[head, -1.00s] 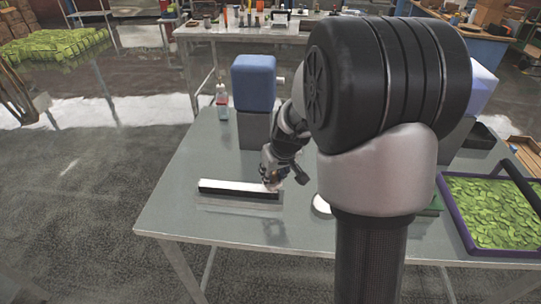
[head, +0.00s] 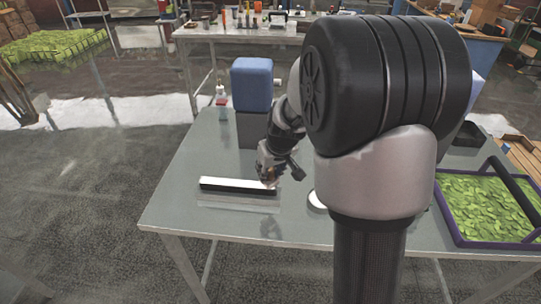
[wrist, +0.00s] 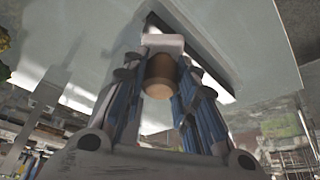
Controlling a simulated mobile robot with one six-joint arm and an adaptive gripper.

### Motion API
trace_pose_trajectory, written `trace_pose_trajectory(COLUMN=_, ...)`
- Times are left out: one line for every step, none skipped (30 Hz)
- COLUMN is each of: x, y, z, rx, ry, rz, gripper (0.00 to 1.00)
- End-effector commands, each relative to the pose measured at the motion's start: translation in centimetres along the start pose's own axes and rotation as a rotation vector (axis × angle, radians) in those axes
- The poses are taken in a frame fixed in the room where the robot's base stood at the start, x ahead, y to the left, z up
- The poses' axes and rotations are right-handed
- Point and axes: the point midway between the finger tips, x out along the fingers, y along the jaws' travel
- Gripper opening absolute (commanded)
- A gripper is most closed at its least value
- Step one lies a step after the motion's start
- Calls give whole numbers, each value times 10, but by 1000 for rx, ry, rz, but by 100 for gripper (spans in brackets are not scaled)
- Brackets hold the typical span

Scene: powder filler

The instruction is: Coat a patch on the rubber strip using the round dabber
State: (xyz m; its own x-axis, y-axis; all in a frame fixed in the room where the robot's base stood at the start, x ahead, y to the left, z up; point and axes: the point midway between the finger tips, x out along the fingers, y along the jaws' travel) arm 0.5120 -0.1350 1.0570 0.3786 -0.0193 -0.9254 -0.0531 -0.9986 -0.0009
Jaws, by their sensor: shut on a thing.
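The rubber strip (head: 238,187) lies on the grey table, with a dark front side and a bright white top in the head view. In the wrist view the strip (wrist: 197,38) runs as a dark band beyond my gripper. My gripper (head: 268,178) is at the strip's right end. In the wrist view my gripper (wrist: 163,82) is shut on the round dabber (wrist: 159,76), which has a brown rounded handle and a white head. The dabber's head overlaps the strip in the picture; I cannot tell whether they touch.
A white round thing (head: 316,200) is partly hidden behind my arm. A blue-topped block (head: 252,84) and a small bottle (head: 222,104) stand at the table's back. A purple-rimmed tray (head: 447,217) with green pieces is at the right. The table's front left is clear.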

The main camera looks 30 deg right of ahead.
Motion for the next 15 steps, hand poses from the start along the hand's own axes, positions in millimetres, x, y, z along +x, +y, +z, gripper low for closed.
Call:
trace_pose_trajectory(x=-8, y=0, z=-5, rx=-1, ry=2, rz=0, gripper=4)
trace_pose_trajectory(x=-10, y=-1, z=-6, rx=-1, ry=3, rz=0, gripper=4)
trace_pose_trajectory(x=-13, y=-1, z=-8, rx=-1, ry=3, rz=0, gripper=4)
trace_pose_trajectory(x=-15, y=-1, z=-10, rx=-1, ry=3, rz=0, gripper=4)
trace_pose_trajectory(x=-18, y=-1, z=-11, rx=-1, ry=3, rz=0, gripper=4)
trace_pose_trajectory(x=-21, y=-2, z=-13, rx=-1, ry=3, rz=0, gripper=4)
trace_pose_trajectory(x=-23, y=-2, z=-14, rx=-1, ry=4, rz=0, gripper=4)
trace_pose_trajectory(x=-25, y=-2, z=-16, rx=-1, ry=3, rz=0, gripper=4)
trace_pose_trajectory(x=-28, y=-2, z=-18, rx=-1, ry=3, rz=0, gripper=4)
trace_pose_trajectory(x=-31, y=-3, z=-19, rx=-2, ry=3, rz=0, gripper=4)
trace_pose_trajectory(x=-33, y=-3, z=-20, rx=-2, ry=3, rz=0, gripper=4)
trace_pose_trajectory(x=-35, y=-3, z=-22, rx=-3, ry=3, rz=-1, gripper=4)
trace_pose_trajectory(x=-37, y=-3, z=-23, rx=-3, ry=3, rz=-1, gripper=4)
trace_pose_trajectory(x=-38, y=-4, z=-24, rx=-3, ry=3, rz=-1, gripper=4)
trace_pose_trajectory(x=-39, y=-4, z=-24, rx=-3, ry=3, rz=-1, gripper=4)
